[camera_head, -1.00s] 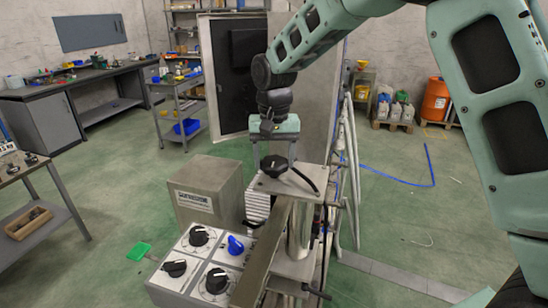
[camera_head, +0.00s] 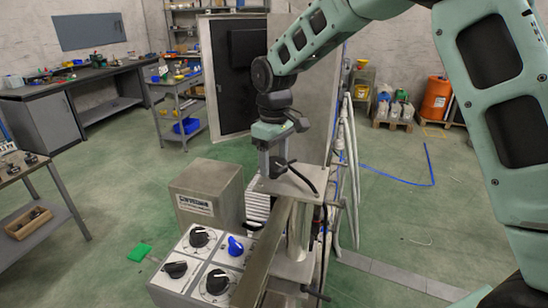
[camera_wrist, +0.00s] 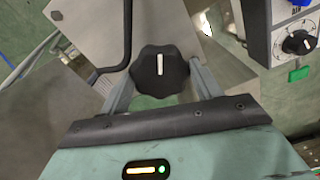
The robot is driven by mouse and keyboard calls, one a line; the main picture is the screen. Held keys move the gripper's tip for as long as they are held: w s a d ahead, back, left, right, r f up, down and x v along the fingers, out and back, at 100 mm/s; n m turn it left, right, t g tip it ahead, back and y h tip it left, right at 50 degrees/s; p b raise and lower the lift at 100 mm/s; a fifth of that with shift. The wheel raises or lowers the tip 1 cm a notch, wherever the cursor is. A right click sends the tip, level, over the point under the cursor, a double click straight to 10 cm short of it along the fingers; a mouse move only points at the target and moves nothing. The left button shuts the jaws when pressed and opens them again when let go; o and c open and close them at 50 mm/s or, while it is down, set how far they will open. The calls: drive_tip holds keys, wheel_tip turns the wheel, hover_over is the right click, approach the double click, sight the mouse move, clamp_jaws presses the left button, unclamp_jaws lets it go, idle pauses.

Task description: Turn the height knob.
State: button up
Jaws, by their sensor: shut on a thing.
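The height knob (camera_wrist: 160,71) is a black, lobed knob with a white pointer line, seen from above in the wrist view. The line runs roughly up and down in that picture. My gripper (camera_wrist: 162,76) has one finger on each side of the knob and is shut on it. In the head view my gripper (camera_head: 274,170) points down over the metal plate (camera_head: 308,192) on top of the post. There the knob (camera_head: 279,167) is largely covered by the fingers.
A control panel with black knobs and one blue knob (camera_head: 236,246) lies to the front left. A grey box (camera_head: 206,192) stands behind it. A black bent handle or cable (camera_wrist: 125,45) runs close beside the knob. Hoses and rails (camera_head: 352,170) stand to the right.

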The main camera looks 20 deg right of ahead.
sight(274, 162)
drive_tip(key=shift+n, duration=1.2)
drive_tip(key=shift+w, duration=0.1)
drive_tip(key=o, duration=1)
wheel_tip(274, 162, up, 18)
drive_tip(key=b, duration=0.3)
drive_tip(key=shift+f, duration=0.25)
